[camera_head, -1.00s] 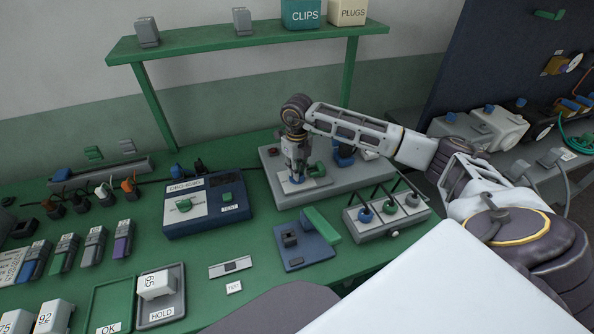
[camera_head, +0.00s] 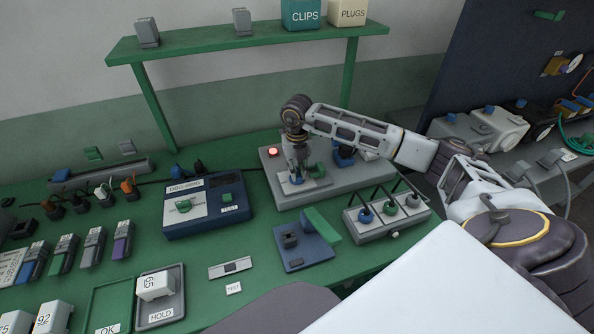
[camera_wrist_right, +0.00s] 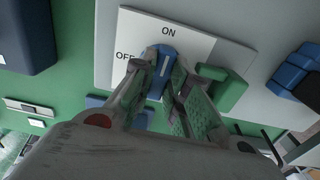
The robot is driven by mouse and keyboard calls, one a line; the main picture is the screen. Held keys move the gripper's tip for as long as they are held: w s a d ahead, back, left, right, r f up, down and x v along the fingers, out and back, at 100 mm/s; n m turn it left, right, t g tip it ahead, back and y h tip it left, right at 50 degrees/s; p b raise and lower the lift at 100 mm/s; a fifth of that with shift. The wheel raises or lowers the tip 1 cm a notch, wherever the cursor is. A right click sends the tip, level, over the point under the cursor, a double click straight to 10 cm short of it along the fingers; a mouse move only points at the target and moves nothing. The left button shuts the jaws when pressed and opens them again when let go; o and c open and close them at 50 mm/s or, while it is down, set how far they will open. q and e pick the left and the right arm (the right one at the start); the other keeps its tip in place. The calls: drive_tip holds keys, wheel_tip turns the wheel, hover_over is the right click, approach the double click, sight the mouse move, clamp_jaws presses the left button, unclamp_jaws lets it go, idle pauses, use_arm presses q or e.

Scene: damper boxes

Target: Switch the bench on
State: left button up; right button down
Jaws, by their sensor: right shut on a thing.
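The grey bench unit (camera_head: 345,178) stands on the green table at the back, with a red lamp (camera_head: 273,152) that is lit at its left end. Its blue rotary switch (camera_wrist_right: 162,68) sits on a white plate (camera_wrist_right: 200,42) marked ON and OFF in the right wrist view. The white line on the switch points up, roughly toward ON. My right gripper (camera_head: 296,178) points down over the plate. In the right wrist view the gripper (camera_wrist_right: 165,88) has its fingers on both sides of the blue switch, shut on it. My left gripper is not in view.
A green lever or block (camera_wrist_right: 222,88) sits close to the right of the switch. A blue meter box (camera_head: 205,205) stands to the left. A grey block with several coloured knobs (camera_head: 385,228) and a blue pad with a green handle (camera_head: 305,255) are in front.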

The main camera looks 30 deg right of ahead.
drive_tip(key=shift+w, duration=0.1)
drive_tip(key=c, duration=1.4)
unclamp_jaws()
drive_tip(key=shift+r, duration=6.05)
